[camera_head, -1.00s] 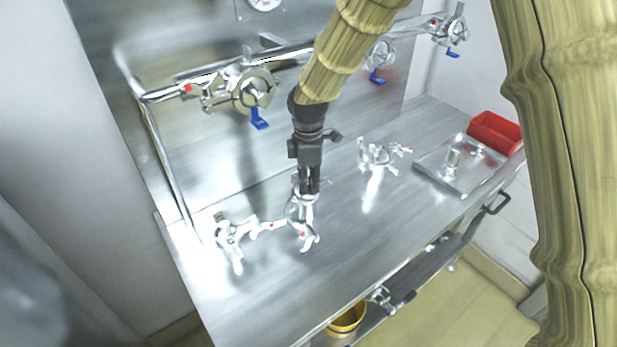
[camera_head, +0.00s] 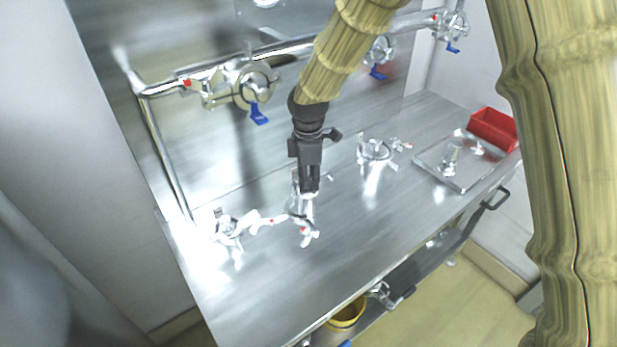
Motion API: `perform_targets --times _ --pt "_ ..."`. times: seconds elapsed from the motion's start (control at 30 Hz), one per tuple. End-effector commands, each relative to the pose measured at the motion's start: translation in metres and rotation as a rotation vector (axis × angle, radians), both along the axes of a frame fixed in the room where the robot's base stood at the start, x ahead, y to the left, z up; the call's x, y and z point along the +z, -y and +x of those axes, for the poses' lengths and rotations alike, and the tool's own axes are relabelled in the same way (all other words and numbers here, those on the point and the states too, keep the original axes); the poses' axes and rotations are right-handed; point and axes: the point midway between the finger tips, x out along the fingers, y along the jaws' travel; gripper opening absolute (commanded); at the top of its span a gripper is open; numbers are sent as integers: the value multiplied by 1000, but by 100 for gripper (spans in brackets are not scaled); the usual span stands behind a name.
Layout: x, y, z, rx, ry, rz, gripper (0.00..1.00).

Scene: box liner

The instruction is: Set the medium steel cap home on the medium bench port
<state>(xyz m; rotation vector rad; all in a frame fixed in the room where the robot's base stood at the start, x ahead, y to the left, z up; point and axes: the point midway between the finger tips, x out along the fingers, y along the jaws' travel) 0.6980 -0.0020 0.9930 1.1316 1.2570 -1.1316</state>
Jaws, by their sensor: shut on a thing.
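My gripper (camera_head: 309,190) points down over the middle of the bench, its dark fingers close together. It is shut on a small shiny steel piece (camera_head: 302,206), which looks like the medium steel cap, mostly hidden by the fingers and glare. The piece is at the middle bench port with its open clamp (camera_head: 305,230), which looks like the medium port. I cannot tell whether the cap touches the port or sits level. Another port with a clamp (camera_head: 230,232) stands to the left, and one (camera_head: 376,150) to the right behind.
A steel tray (camera_head: 432,172) with small steel parts lies at the right, in front of a red bin (camera_head: 494,128). Pipework with blue-handled valves (camera_head: 255,88) runs along the back wall. A yellow bucket (camera_head: 347,315) is below the bench. The front bench surface is clear.

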Motion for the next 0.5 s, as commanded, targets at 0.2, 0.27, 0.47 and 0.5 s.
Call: perform_targets --times 0.2,0.27,0.47,0.5 --pt "-1 0 0 0 1 0 34" --pt "-1 0 0 0 0 0 45" --pt "-1 0 0 0 0 0 46" --pt "-1 0 0 0 0 0 46"
